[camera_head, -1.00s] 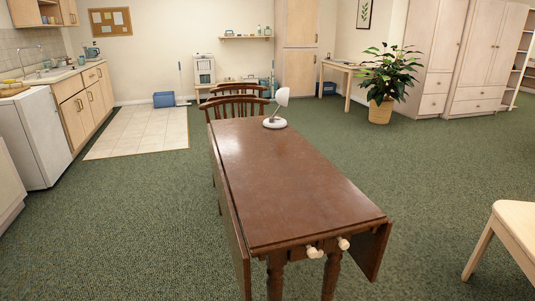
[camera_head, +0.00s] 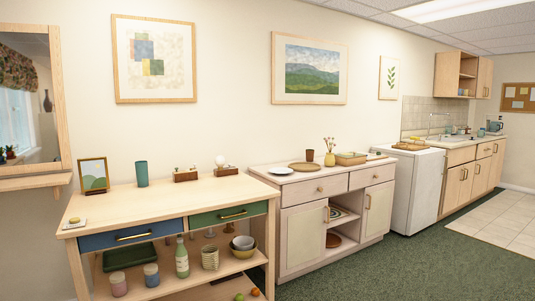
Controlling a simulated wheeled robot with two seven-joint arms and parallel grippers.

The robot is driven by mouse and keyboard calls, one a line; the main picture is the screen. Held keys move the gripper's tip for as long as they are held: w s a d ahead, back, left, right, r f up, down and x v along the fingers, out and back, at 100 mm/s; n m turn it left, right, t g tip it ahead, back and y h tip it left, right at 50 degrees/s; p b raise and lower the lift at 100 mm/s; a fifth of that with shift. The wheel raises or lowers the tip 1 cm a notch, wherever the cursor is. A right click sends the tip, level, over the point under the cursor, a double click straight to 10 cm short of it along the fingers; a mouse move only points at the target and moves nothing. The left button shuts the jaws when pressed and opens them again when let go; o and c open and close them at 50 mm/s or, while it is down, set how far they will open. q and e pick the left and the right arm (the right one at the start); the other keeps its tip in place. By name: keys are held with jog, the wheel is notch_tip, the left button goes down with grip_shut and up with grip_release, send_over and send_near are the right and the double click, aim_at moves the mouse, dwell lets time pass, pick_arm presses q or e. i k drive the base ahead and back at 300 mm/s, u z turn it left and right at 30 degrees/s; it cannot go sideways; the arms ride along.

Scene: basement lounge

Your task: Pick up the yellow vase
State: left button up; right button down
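A yellow-ochre vase (camera_head: 330,159) with small yellow flowers stands upright on the top of a whitewashed cabinet (camera_head: 312,188), near its middle and back. It is small in the view. A small dark brown cup (camera_head: 309,155) stands just left of it, and a wooden tray or box (camera_head: 350,159) is at its right. Neither of my grippers is in view.
A round wooden mat (camera_head: 304,167) and a white plate (camera_head: 280,171) lie left of the vase. A wooden console (camera_head: 165,198) with a teal vase (camera_head: 141,174) stands at the left. A white appliance (camera_head: 413,190) is right of the cabinet. Green carpet (camera_head: 400,265) in front is clear.

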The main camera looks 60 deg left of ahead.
aim_at(329, 160)
jog(key=u, duration=1)
jog(key=i, duration=1.35)
jog(key=z, duration=0.5)
jog(key=i, duration=2.65)
jog(key=u, duration=1.3)
jog(key=i, duration=1.7)
jog(key=u, duration=1.1)
